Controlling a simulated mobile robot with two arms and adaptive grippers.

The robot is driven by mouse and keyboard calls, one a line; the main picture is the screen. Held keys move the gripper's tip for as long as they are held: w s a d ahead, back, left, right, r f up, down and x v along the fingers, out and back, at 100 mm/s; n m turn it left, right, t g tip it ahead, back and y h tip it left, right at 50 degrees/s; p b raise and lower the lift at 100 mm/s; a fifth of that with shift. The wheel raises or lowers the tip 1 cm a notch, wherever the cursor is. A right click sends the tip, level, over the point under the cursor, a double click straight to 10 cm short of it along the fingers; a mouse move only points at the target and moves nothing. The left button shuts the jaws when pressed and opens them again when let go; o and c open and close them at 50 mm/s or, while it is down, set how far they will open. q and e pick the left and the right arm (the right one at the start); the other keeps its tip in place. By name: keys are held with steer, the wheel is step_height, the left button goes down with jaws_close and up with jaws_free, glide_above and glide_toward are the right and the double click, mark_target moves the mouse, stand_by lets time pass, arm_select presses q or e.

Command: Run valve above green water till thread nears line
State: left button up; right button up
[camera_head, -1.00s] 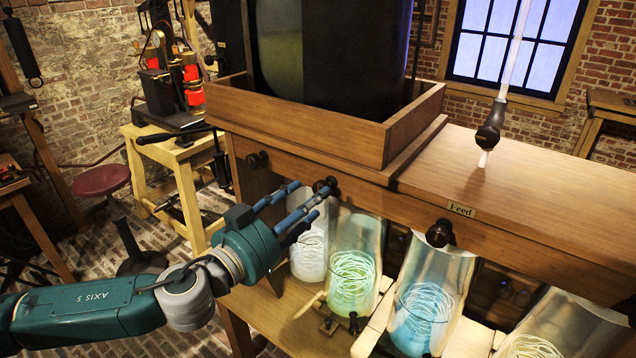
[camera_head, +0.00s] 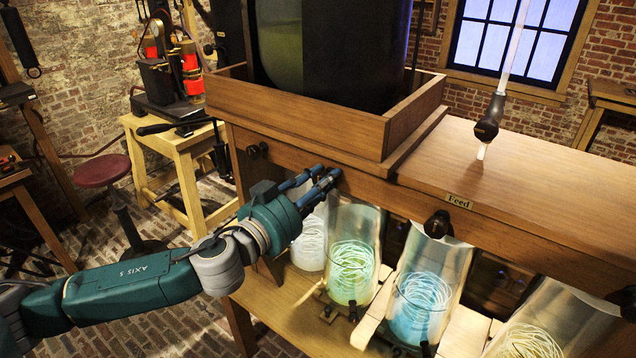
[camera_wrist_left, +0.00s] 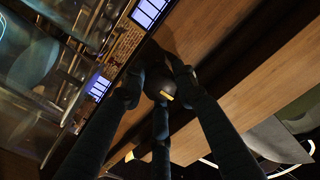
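The jar with green water (camera_head: 349,290) stands under the wooden bench, with pale coiled loops glowing inside it. The dark round valve knob (camera_wrist_left: 158,84) with a yellow mark shows among the fingertips in the left wrist view; in the head view my fingers hide it. My left gripper (camera_head: 327,174) reaches the bench front above the green jar, its fingers around the knob. The wrist view also shows the left gripper (camera_wrist_left: 157,88), but I cannot tell whether its fingers press on the knob. I cannot make out a thread or a line on the jar. My right gripper is not seen.
Other valve knobs sit on the bench front, one at left (camera_head: 257,150) and one above the blue jar (camera_head: 438,223). A whitish jar (camera_head: 309,250), the blue jar (camera_head: 418,312) and another jar (camera_head: 540,335) stand alongside. A "Feed" label (camera_head: 459,201) is on the bench edge.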

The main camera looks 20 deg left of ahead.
arm_select(q)
steer(key=shift+c, duration=0.9)
steer(key=n+b, duration=0.2)
steer(key=shift+f+n, duration=0.3)
steer(key=shift+f, duration=0.05)
steer(key=shift+n, duration=0.8)
steer(key=n, duration=0.2)
steer(key=shift+r+n+b, duration=0.3)
steer(key=shift+n, duration=0.1)
steer(key=n, duration=0.3)
